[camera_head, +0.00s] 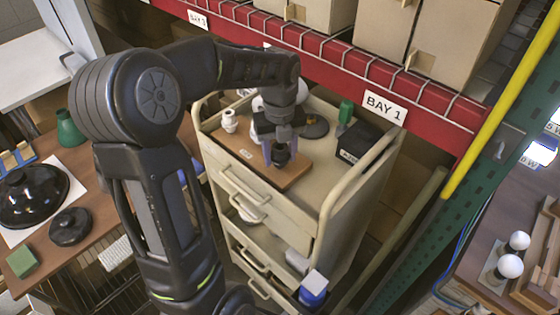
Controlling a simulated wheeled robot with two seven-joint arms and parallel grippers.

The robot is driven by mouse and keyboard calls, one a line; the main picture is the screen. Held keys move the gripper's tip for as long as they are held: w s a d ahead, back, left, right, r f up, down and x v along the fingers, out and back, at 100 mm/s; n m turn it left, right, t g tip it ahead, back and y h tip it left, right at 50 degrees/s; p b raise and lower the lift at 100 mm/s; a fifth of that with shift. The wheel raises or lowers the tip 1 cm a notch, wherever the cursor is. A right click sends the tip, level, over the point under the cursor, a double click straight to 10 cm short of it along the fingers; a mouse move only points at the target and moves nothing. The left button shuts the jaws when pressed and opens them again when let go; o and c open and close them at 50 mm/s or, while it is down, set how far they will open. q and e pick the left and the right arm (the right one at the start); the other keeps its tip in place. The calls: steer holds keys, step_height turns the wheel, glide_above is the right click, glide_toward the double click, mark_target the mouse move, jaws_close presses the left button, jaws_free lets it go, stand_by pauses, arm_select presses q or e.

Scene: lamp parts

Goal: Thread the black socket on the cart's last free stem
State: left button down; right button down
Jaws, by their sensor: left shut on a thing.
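My left gripper (280,147) points down over the cart (315,185), near the front right part of the brown board (225,139) on its top. It is shut on the black socket (281,157), which shows between and below the fingers. The stem under the socket is hidden, so I cannot tell whether the socket is around it or above it. A white socket (229,121) stands upright at the board's left end. White round parts behind my wrist are partly hidden. My right gripper is out of view.
On the cart top are a black box (358,143), a green bottle (346,111) and a dark disc (315,128). The cart's raised side rail (362,168) and the red shelf beam (350,60) bound the space. A left table (95,170) holds black lamp parts.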

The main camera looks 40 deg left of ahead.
arm_select(q)
steer(key=shift+s+d+f, duration=0.1)
steer(key=shift+s+f, duration=0.1)
steer(key=shift+f, duration=0.1)
steer(key=m+p, duration=0.1)
steer(key=m, duration=0.3)
steer(key=shift+r+m+p, duration=0.1)
steer(key=shift+m+p, duration=0.2)
steer(key=shift+m, duration=1.2)
steer(key=c, duration=1.1)
jaws_free()
steer(key=shift+o, duration=1.3)
steer(key=shift+w, duration=0.15)
